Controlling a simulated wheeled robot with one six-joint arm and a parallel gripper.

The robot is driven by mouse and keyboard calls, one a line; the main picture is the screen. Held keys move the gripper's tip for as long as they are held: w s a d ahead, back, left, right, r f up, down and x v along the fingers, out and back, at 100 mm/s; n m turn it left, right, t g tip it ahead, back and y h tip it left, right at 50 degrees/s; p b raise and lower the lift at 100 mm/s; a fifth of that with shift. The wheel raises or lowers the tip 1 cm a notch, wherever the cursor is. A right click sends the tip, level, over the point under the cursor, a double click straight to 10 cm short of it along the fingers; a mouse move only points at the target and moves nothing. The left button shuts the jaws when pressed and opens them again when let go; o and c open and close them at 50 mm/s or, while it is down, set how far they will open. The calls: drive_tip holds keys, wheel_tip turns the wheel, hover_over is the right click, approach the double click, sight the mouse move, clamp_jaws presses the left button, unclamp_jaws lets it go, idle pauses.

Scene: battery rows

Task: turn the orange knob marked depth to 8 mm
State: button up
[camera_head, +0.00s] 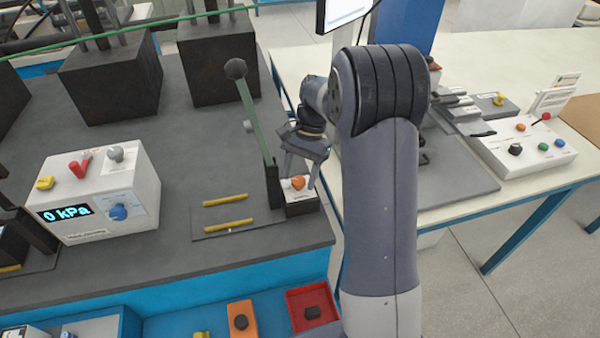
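A small orange knob (298,183) sits on top of a small white box (301,197) with a dark base, at the right front of the dark grey bench. Markings around the knob are too small to read, so I cannot tell its setting. My gripper (300,177) points down over this box. Its two fingers are apart, one on each side of the knob in the picture. I cannot tell whether either finger touches the knob.
A green lever with a dark ball (236,69) stands close left of my gripper. A white box with a "0 kPa" display (103,200) stands left. Another white control box (525,147) is on the right table. Two yellow bars (228,226) lie on a plate nearby.

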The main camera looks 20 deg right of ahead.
drive_tip(key=c, duration=0.9)
drive_tip(key=shift+m, duration=0.3)
drive_tip(key=m+t+p, duration=0.1)
drive_tip(key=m, duration=0.1)
drive_tip(key=m+t+y, duration=0.1)
drive_tip(key=m, duration=0.2)
drive_tip(key=shift+s+d+r+p, duration=0.1)
drive_tip(key=shift+s+d+p, duration=0.1)
drive_tip(key=shift+p, duration=0.2)
drive_tip(key=m+t, duration=0.1)
drive_tip(key=m, duration=0.2)
drive_tip(key=m+t+p, duration=0.1)
drive_tip(key=m, duration=0.2)
drive_tip(key=shift+s, duration=0.2)
drive_tip(key=o, duration=1)
drive_tip(key=shift+c, duration=0.2)
